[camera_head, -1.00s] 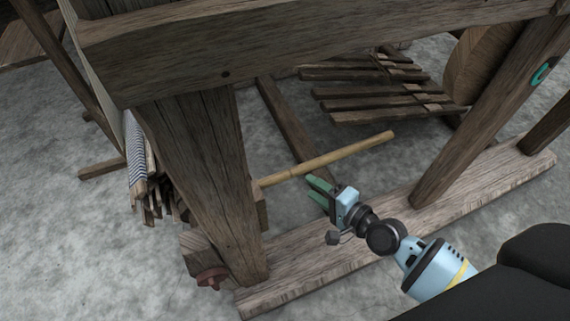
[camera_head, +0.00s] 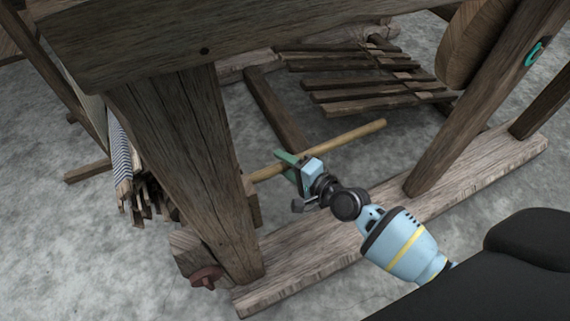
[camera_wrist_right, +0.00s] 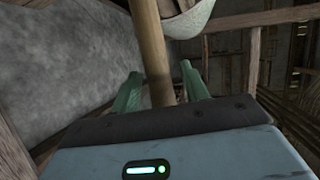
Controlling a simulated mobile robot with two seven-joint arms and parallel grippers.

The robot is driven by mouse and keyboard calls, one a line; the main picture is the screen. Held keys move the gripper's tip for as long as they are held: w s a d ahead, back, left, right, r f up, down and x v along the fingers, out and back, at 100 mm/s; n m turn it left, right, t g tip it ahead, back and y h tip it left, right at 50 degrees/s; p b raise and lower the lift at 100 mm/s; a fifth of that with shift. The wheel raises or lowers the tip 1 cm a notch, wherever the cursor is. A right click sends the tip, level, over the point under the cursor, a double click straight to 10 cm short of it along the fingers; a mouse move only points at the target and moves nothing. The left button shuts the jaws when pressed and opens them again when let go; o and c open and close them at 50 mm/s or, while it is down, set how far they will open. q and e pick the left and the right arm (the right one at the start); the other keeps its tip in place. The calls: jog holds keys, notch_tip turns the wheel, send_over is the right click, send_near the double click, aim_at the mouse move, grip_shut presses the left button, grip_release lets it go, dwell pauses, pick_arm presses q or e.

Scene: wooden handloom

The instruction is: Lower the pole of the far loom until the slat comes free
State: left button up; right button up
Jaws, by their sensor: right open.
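The pole (camera_head: 345,137) is a light wooden rod that sticks out to the right from the loom's thick front post (camera_head: 187,155). My right gripper (camera_head: 284,161) is at the pole, close to the post. In the right wrist view the pole (camera_wrist_right: 151,50) runs between the two green fingers (camera_wrist_right: 158,88) with gaps on both sides, so the gripper is open around it. I cannot pick out the slat for sure. My left gripper is not in view.
Several dark treadle-like boards (camera_head: 370,95) lie behind the pole. A slanted post (camera_head: 465,130) with a teal hook (camera_head: 536,53) stands at right on the base beam (camera_head: 390,205). A heavy top beam (camera_head: 200,40) crosses above.

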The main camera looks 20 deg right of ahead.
jog(key=shift+c, duration=0.5)
grip_shut()
